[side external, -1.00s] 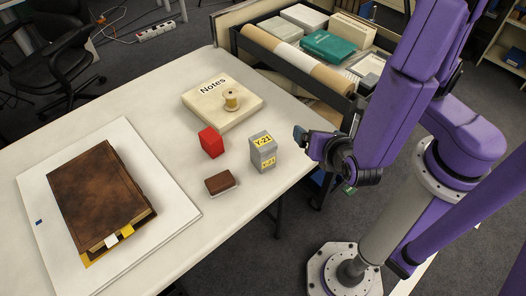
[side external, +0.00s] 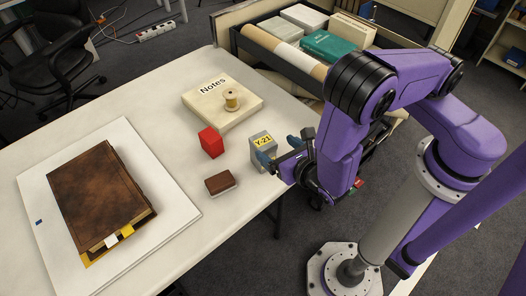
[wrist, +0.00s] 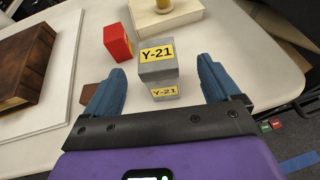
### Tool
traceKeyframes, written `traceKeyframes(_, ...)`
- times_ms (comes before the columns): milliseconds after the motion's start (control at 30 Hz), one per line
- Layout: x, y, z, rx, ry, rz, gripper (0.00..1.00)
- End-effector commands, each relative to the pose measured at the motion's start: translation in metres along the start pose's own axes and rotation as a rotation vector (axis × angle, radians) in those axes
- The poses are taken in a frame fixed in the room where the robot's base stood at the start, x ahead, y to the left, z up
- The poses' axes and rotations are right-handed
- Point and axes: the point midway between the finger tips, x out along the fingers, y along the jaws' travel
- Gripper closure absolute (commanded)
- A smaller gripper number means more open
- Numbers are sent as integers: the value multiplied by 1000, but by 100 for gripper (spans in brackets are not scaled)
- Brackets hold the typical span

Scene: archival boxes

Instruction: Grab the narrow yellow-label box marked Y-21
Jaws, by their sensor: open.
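The grey box (side external: 262,146) with yellow Y-21 labels stands upright near the table's right edge. In the wrist view the Y-21 box (wrist: 158,70) shows a label on its top and another on its front face. My gripper (side external: 281,152) is open, with its blue fingers close to the box in the side view. In the wrist view my gripper (wrist: 160,88) has one finger to the left and one to the right of the box, with gaps on both sides. The fingers hide part of the box's lower right in the side view.
A red box (side external: 211,142) and a small brown block (side external: 220,183) stand left of the Y-21 box. A cream Notes box (side external: 210,108) with a wooden spool (side external: 231,99) lies behind. A brown book (side external: 95,190) rests on a white board (side external: 165,235).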

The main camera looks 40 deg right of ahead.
Motion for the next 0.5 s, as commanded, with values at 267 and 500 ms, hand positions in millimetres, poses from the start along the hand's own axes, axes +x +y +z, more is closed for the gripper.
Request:
traceKeyframes(267,36,-1,0,1,0,-3,11)
traceKeyframes(500,54,1,-1,4,-1,-4,11)
